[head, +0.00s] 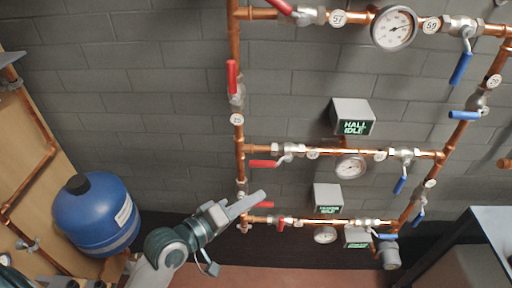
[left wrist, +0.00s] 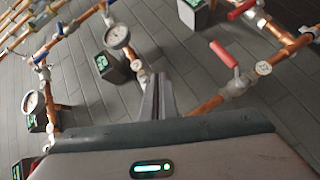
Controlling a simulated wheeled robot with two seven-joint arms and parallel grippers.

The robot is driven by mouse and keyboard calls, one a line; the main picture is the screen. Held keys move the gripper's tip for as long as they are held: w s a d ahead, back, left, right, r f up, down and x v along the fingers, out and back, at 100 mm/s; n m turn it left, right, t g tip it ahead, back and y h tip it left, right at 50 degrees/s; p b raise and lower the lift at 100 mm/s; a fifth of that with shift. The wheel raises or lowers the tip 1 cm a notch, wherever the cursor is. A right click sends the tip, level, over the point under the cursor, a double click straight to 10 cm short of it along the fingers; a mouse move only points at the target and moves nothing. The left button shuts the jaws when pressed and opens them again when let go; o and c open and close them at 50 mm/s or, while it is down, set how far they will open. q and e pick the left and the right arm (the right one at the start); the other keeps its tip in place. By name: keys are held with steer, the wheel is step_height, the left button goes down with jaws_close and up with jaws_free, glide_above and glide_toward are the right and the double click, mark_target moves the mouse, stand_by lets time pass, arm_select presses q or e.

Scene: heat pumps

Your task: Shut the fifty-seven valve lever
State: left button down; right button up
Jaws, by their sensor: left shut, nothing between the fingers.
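The valve by the round tag "57" (head: 338,18) sits on the top copper pipe in the head view. Its red lever (head: 281,6) slants up and left from the valve body (head: 311,16), and its far end is cut off by the picture's top edge. My left gripper (head: 262,193) is low in the head view, well below that lever, with its fingers shut and empty. In the left wrist view the shut fingers (left wrist: 160,95) point toward the pipes. A red lever (left wrist: 225,53) shows there to their right; I cannot read its tag. My right gripper is not in view.
A gauge (head: 394,28) and a blue lever (head: 461,68) are right of tag 57. Another red lever (head: 232,76) stands on the left vertical pipe. A box reading "HALL IDLE" (head: 352,116) hangs lower. A blue tank (head: 96,215) is at the lower left.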

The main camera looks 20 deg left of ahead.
mark_target(283, 6)
arm_select(q)
steer(key=a+r+n+t+h, duration=0.1)
steer(key=a+r+n+t, duration=0.1)
steer(key=r, duration=0.8)
steer(key=a+r+n+t+h, duration=0.1)
steer(key=a+r+n+t, duration=0.2)
steer(key=r+n, duration=0.3)
steer(key=w+a+r+n+t+h, duration=0.1)
steer(key=r+n+t, duration=0.4)
steer(key=r, duration=0.8)
steer(key=shift+a+r+h, duration=0.3)
steer(key=shift+a+h, duration=0.1)
steer(key=shift+a, duration=0.35)
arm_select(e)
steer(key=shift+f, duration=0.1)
arm_select(q)
steer(key=shift+w, duration=0.2)
